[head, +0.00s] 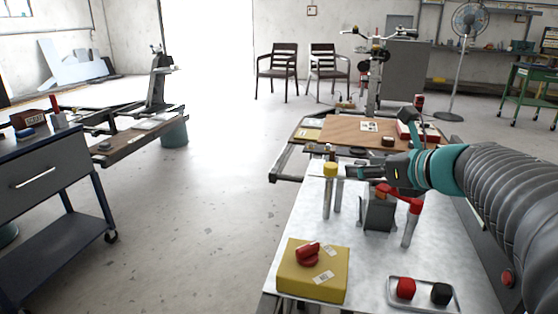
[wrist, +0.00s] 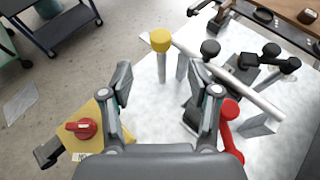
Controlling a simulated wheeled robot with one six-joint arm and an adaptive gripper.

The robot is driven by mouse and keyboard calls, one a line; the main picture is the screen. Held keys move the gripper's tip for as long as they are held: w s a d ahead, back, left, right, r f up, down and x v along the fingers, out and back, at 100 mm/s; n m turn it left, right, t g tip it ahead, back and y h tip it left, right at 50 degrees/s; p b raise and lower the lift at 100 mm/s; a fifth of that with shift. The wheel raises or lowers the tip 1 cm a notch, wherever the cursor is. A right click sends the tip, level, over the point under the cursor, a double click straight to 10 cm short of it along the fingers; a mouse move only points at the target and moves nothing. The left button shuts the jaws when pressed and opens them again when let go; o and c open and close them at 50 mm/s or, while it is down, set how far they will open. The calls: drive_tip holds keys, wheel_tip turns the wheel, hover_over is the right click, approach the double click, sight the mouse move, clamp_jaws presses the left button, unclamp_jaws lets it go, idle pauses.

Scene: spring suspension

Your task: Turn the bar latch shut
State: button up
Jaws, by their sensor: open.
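A long pale bar (wrist: 235,83) slants across the wrist view, from near a yellow-capped post (wrist: 161,50) toward a second post (wrist: 260,126) at the right. A red lever-like part (wrist: 231,118) lies beside the bar's near side; in the head view the red part (head: 402,196) sits by a dark grey block (head: 378,214). The yellow cap (head: 330,168) also shows there. I cannot tell for certain which part is the bar latch. My gripper (wrist: 164,85) is open, with nothing between its fingers. In the head view it (head: 355,172) is over the bench and hides part of the fixture.
A yellow box (head: 312,272) with a red knob (head: 308,254) stands at the bench's near left. A tray (head: 423,305) holds a red and a black piece. A wooden board (head: 345,131) lies behind. A blue-grey cart (head: 45,180) stands left, across open floor.

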sight(331, 165)
drive_tip(key=x, duration=1.1)
drive_tip(key=shift+w+a+f, duration=0.15)
drive_tip(key=shift+w, duration=0.2)
clamp_jaws()
